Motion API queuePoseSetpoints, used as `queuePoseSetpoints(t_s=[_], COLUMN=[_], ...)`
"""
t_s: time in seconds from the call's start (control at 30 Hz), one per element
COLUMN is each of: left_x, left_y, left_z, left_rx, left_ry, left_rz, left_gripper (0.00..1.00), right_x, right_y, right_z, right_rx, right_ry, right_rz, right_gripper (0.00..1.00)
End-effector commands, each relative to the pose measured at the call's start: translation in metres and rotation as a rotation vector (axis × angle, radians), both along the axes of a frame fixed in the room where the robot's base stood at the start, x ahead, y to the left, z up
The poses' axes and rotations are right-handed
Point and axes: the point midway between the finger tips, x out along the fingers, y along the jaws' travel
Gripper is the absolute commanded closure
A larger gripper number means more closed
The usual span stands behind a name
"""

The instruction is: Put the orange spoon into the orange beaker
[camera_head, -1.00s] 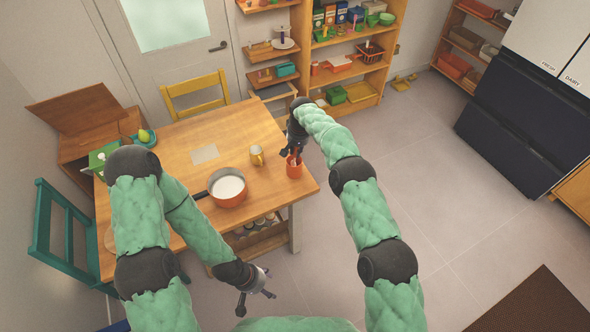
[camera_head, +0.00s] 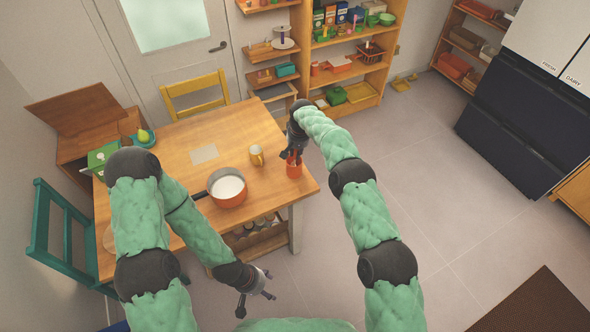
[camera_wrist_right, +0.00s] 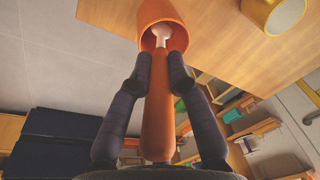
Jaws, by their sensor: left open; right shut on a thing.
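The orange beaker (camera_head: 294,171) stands upright near the right edge of the wooden table; its open mouth (camera_wrist_right: 163,29) faces the right wrist camera. My right gripper (camera_head: 293,154) is above it, shut on the handle of the orange spoon (camera_wrist_right: 158,115). In the right wrist view the gripper's fingers (camera_wrist_right: 158,75) close around the handle. The spoon's pale far end reaches into the beaker's mouth. Whether it touches the beaker inside, I cannot tell. My left gripper (camera_head: 256,290) is open and empty, low in front of the table.
A yellow mug (camera_head: 257,155) and an orange pot (camera_head: 229,190) with white contents stand left of the beaker on the table (camera_head: 236,125). A green box (camera_head: 101,157) and a teal dish with a pear are at the far left. The floor right of the table is clear.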

Motion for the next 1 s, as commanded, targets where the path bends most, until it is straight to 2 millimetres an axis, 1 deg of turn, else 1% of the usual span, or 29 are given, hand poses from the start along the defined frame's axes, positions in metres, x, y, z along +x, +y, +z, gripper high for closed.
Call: queuePoseSetpoints(t_s=[0.53, 0.77, 0.8, 0.87, 0.9, 1.0], left_x=[0.0000, 0.0000, 0.0000, 0.0000, 0.0000, 0.0000], left_y=[0.0001, 0.0001, 0.0001, 0.0001, 0.0001, 0.0000], left_z=[-0.0052, -0.0049, -0.0049, -0.0049, -0.0049, -0.0050], left_rx=[0.000, 0.000, 0.000, 0.000, 0.000, 0.000], left_ry=[0.000, 0.000, 0.000, 0.000, 0.000, 0.000], left_rz=[0.000, 0.000, 0.000, 0.000, 0.000, 0.000], left_gripper=[0.36, 0.36, 0.36, 0.36, 0.36, 0.36], right_x=[0.0002, 0.0001, 0.0001, 0.0001, 0.0001, 0.0001], right_y=[-0.0001, -0.0001, -0.0001, 0.0000, 0.0000, 0.0000], right_z=[-0.0074, -0.0072, -0.0072, -0.0072, -0.0072, -0.0072], right_rx=[0.000, 0.000, 0.000, 0.000, 0.000, 0.000], right_ry=[-0.001, 0.000, 0.000, 0.000, 0.000, 0.000], right_rz=[0.000, 0.000, 0.000, 0.000, 0.000, 0.000], right_gripper=[1.00, 1.00, 0.73, 0.56, 0.53, 0.53])
